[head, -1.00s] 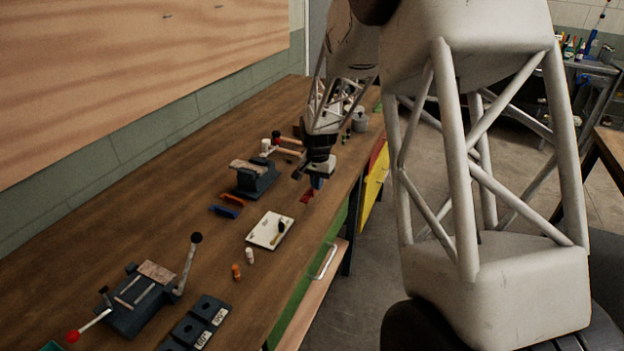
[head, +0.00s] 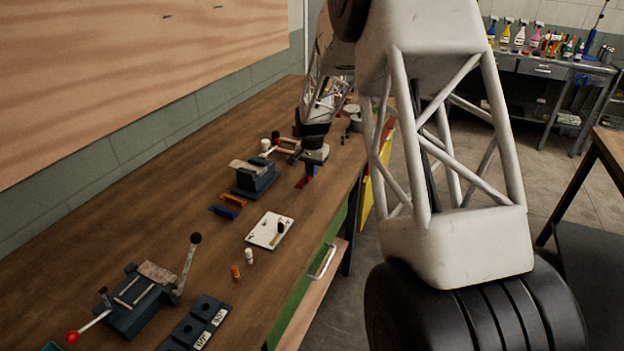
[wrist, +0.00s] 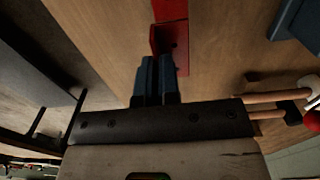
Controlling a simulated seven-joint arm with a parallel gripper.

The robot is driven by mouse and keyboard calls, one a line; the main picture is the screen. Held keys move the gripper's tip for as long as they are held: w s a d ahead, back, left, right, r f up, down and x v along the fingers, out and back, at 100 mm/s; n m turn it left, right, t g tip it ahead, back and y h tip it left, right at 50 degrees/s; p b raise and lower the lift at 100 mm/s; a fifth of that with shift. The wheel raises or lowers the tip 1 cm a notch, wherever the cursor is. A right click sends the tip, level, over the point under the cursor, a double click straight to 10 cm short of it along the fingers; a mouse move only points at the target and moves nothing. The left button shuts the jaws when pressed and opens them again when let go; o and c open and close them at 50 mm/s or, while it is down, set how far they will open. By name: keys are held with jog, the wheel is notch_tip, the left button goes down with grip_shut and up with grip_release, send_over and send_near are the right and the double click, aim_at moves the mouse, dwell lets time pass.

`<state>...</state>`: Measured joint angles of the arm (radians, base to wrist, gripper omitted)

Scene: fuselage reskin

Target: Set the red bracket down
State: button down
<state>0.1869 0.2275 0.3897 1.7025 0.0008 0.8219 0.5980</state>
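The red bracket (wrist: 172,38) shows at the top middle of the wrist view, a red piece with a small dark hole. In the head view it is a small red patch (head: 303,184) just under my gripper (head: 309,174). My gripper's blue fingers (wrist: 156,80) are close together in the wrist view, with the near end of the bracket between them. The fingers hide part of that end. The bracket is at or close above the wooden workbench (head: 200,160); I cannot tell whether it touches.
A blue-grey vise (head: 256,182) stands left of my gripper, with an orange piece (head: 234,200) and a blue piece (head: 223,212) near it. A white plate (head: 262,238) lies nearer. A hammer (head: 285,148) lies behind. The bench's right edge is close.

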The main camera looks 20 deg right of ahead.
jog(key=shift+f, duration=1.75)
jog(key=shift+f, duration=0.1)
jog(key=c, duration=1.3)
grip_release()
jog(key=shift+c, duration=0.2)
notch_tip(320, 180, up, 12)
jog(key=shift+r, duration=0.1)
